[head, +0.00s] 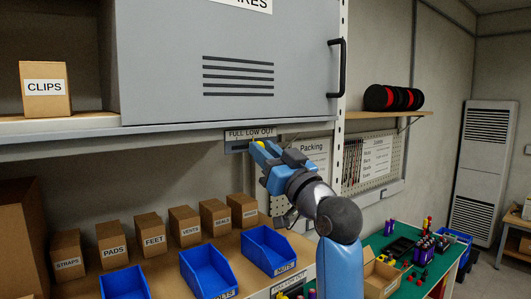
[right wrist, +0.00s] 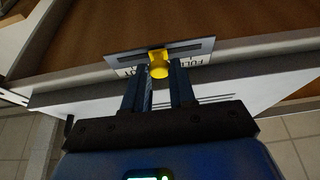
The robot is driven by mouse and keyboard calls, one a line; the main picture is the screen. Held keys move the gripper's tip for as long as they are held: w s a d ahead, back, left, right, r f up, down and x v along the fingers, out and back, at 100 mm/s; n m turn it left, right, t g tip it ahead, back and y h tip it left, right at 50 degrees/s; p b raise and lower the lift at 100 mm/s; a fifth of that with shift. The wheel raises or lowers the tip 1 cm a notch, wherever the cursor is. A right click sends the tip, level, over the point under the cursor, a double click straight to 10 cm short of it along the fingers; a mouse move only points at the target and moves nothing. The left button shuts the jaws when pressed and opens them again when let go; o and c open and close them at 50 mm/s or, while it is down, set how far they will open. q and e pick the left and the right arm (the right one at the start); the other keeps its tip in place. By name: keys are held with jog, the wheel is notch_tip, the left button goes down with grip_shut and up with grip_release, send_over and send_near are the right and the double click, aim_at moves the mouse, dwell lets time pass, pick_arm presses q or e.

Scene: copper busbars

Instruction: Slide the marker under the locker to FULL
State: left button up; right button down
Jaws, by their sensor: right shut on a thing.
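The yellow marker (head: 259,143) sits on a grey slider plate (head: 235,147) under the locker (head: 170,70). The strip above the plate reads FULL, LOW, OUT from left to right in the head view. There the marker shows below LOW or slightly toward OUT, partly hidden by my gripper. My right gripper (head: 262,150) reaches up to it from the lower right. In the right wrist view the marker (right wrist: 158,63) is between the two fingertips (right wrist: 160,74), near the middle of the dark slot. The right gripper is shut on it. My left gripper is not in view.
The shelf edge (head: 60,130) runs under the locker. Below stand several labelled cardboard boxes (head: 185,226) and blue bins (head: 208,270). A pegboard (head: 375,160) and a green work surface (head: 415,262) with small items are at the right.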

aim_at(236, 143)
jog(key=s+a, duration=0.2)
jog(key=a, duration=0.1)
jog(key=shift+s+a, duration=0.3)
jog(key=shift+w+d, duration=0.1)
jog(key=shift+f, duration=0.1)
jog(key=c, duration=1.2)
grip_release()
jog(key=shift+c, duration=0.2)
jog(key=shift+o, duration=1.5)
jog(key=shift+s+a, duration=0.2)
jog(key=shift+d, duration=0.1)
